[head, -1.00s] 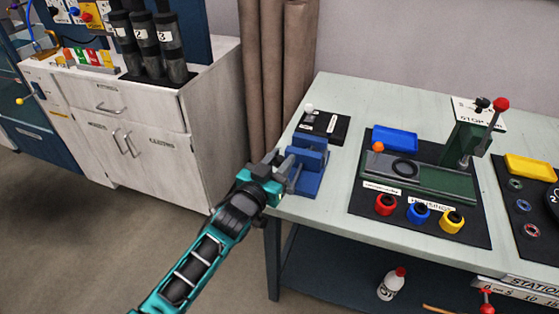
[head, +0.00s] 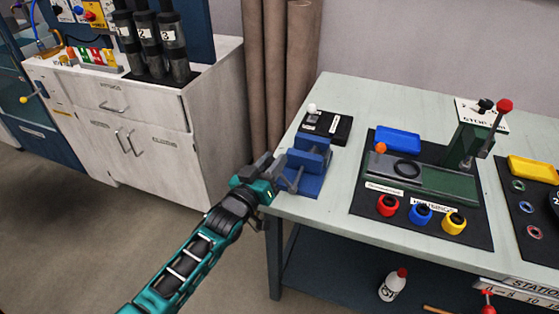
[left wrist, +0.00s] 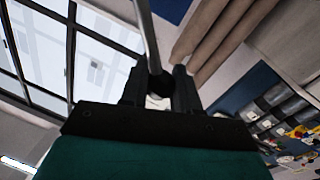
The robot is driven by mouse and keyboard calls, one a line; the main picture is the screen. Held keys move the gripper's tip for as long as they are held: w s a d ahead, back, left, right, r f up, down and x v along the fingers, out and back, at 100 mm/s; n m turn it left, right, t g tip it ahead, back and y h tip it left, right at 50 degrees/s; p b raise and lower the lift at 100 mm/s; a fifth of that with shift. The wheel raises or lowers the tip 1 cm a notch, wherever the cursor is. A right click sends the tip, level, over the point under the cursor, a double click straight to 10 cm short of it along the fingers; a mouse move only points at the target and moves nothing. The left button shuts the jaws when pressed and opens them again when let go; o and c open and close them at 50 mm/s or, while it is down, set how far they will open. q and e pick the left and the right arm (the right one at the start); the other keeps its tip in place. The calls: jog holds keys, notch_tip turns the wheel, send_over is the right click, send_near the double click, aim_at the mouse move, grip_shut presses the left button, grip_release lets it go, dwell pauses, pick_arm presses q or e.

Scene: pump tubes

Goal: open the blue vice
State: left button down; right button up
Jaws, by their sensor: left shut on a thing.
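The blue vice (head: 309,158) stands at the left front corner of the pale green table (head: 345,100). Its grey handle (head: 293,181) is at its left side, partly behind my gripper. My left gripper (head: 270,168) reaches in from the left and is shut on the handle, beside the vice and just past the table's edge. In the left wrist view a metal handle bar (left wrist: 147,35) runs down to a dark end between the fingers of my left gripper (left wrist: 160,88). The gap between the vice jaws is too small to judge. My right gripper is not in view.
A black pad (head: 328,127) with a white knob lies behind the vice. To the right, a black mat (head: 362,205) bears a green press (head: 440,181), a blue tray (head: 397,139) and red, blue and yellow housings. A white cabinet (head: 160,140) stands at the left, with open floor before it.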

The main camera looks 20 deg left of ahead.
pick_arm(q)
jog(key=shift+a+f+n, duration=0.45)
jog(key=shift+a+n, duration=0.05)
jog(key=shift+n, duration=0.4)
jog(key=c, duration=0.8)
grip_release()
jog(key=shift+c, duration=0.2)
jog(key=s+a, duration=0.2)
jog(key=s, duration=1)
jog(key=shift+s+f, duration=0.35)
jog(key=shift+f, duration=0.05)
jog(key=shift+f, duration=0.1)
jog(key=s+d+f+m+g+y, duration=0.1)
jog(key=s+d+f+m+g, duration=0.3)
jog(key=s+f+g, duration=0.3)
jog(key=s+f+m, duration=0.1)
jog(key=s+f, duration=0.2)
jog(key=s, duration=0.1)
jog(key=shift+d+f+m+g, duration=0.2)
jog(key=shift+f+m+g, duration=0.1)
jog(key=shift+f, duration=0.05)
